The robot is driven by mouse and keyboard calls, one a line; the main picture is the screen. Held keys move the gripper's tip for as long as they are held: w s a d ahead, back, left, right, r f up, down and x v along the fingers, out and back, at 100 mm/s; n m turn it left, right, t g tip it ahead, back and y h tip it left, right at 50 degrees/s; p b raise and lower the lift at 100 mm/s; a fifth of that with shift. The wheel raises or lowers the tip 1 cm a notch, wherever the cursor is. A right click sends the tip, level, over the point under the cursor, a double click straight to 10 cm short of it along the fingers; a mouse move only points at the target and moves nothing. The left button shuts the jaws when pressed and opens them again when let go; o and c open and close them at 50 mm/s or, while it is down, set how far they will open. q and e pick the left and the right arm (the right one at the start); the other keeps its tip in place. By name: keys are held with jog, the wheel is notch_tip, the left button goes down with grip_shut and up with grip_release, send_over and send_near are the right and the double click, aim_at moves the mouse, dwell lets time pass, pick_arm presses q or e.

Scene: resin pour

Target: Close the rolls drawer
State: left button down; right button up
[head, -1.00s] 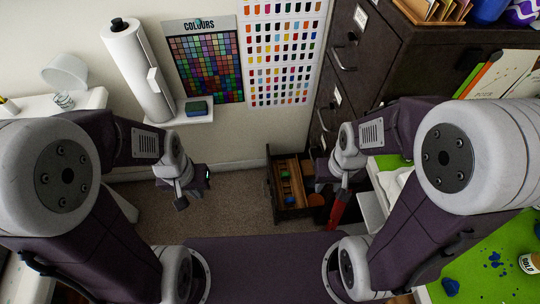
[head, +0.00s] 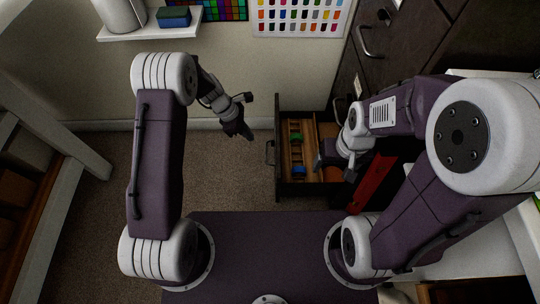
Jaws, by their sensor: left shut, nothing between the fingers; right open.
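The rolls drawer (head: 292,187) stands pulled out low from the dark cabinet (head: 350,75). Its front panel with a handle (head: 270,153) faces left. Inside are a wooden rack and small green and blue rolls (head: 297,168). My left gripper (head: 246,134) is shut and empty, left of the drawer front, near the handle but apparently apart from it. My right gripper (head: 320,163) shows over the right part of the drawer and hides some of it; it is open, its fingers partly hidden.
A red object (head: 372,184) stands right of the drawer. A wall shelf (head: 152,31) holds a blue-green block (head: 174,16) and a white roll (head: 121,12). Bare carpet (head: 225,185) lies left of the drawer. A white-framed shelf unit (head: 62,200) stands at far left.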

pick_arm(q)
jog(key=d+f+b, duration=0.7)
jog(key=f, duration=0.2)
jog(key=shift+d+b, duration=0.35)
pick_arm(e)
notch_tip(320, 180, down, 8)
jog(key=shift+r, duration=0.15)
